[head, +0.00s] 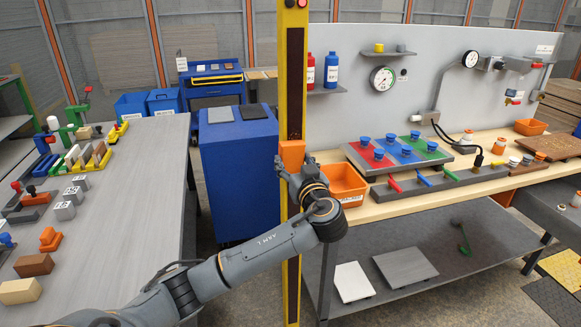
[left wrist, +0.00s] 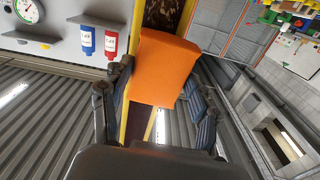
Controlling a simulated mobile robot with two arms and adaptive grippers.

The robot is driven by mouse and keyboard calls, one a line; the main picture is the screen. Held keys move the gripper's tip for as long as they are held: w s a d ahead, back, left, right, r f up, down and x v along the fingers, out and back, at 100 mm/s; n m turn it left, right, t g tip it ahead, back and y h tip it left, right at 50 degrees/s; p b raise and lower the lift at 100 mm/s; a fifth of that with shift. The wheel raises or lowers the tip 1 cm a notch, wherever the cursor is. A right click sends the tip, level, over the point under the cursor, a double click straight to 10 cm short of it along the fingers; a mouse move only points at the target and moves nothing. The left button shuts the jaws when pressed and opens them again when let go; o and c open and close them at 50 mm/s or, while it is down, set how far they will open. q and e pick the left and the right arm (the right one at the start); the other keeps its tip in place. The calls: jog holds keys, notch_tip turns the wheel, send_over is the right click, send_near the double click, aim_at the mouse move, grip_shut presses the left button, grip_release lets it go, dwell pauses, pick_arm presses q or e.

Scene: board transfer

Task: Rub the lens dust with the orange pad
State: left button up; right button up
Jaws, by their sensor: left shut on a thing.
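My left gripper (head: 293,168) is shut on the orange pad (head: 292,154) and holds it up at the yellow post (head: 283,110). The left wrist view shows the pad (left wrist: 165,68) between the two fingers. A long dark lens strip (head: 295,70) runs down the post above the pad. In the left wrist view, brown speckled dust (left wrist: 165,14) shows on the strip past the pad's edge. The pad overlaps the strip in both views; I cannot tell whether it touches it. The strip behind the pad is hidden. My right gripper is not in view.
A grey table (head: 140,210) with blocks and tools stands at the left. A wooden workbench (head: 400,205) stands at the right, with an orange bin (head: 352,199) close to the post. A blue cabinet (head: 238,175) stands behind. Open floor shows between the table and the cabinet.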

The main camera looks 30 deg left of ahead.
aim_at(302, 151)
pick_arm(q)
jog(key=shift+w+d+f+b, duration=0.25)
jog(key=shift+w+d+b, duration=0.15)
jog(key=shift+w+d, duration=0.3)
notch_tip(302, 151, up, 3)
jog(key=shift+w+f+p, duration=0.1)
jog(key=shift+p, duration=0.25)
jog(key=shift+s+a, duration=1.05)
jog(key=shift+s, duration=0.1)
jog(key=shift+d, duration=0.1)
jog(key=shift+b+v, duration=0.35)
jog(key=shift+v, duration=2.6)
